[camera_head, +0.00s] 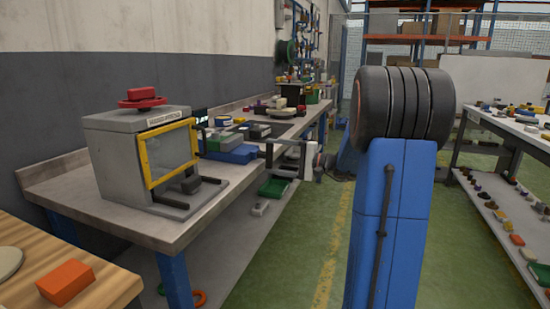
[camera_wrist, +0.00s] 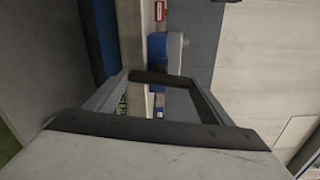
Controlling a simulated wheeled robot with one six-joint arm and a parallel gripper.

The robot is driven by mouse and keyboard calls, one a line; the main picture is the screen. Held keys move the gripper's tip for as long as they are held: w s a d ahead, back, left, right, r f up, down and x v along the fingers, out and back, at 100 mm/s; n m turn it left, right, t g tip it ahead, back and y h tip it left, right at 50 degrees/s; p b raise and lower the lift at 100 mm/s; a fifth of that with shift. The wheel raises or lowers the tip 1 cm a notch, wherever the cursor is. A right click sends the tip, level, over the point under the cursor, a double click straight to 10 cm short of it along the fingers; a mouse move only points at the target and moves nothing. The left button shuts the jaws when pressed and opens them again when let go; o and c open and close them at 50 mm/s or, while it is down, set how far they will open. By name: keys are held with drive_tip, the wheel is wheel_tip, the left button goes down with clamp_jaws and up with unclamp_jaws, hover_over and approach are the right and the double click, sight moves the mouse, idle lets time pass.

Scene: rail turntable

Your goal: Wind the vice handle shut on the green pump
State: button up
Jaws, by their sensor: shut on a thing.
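The blue vice (camera_head: 238,154) sits at the right edge of the grey bench. My gripper (camera_head: 272,152) reaches in from the right, beside the vice, and is shut at the handle's place. The handle itself is too small and covered to make out clearly. In the wrist view, my gripper's fingers (camera_wrist: 157,78) come together in front of a blue part of the vice (camera_wrist: 160,52).
A grey machine box with a yellow-framed window (camera_head: 172,152) and a red knob stands on the bench (camera_head: 195,226) left of the vice. A green tray (camera_head: 274,187) lies below. A wooden table (camera_head: 110,287) is at the near left. Green floor is free to the right.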

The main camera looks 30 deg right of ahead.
drive_tip(key=m, duration=2.5)
drive_tip(key=shift+s+a+f, duration=0.2)
drive_tip(key=shift+f, duration=0.05)
drive_tip(key=shift+m, duration=0.4)
drive_tip(key=o, duration=1)
drive_tip(key=shift+o, duration=0.2)
drive_tip(key=shift+r, duration=0.1)
drive_tip(key=v, duration=1.7)
drive_tip(key=shift+s+d, duration=0.15)
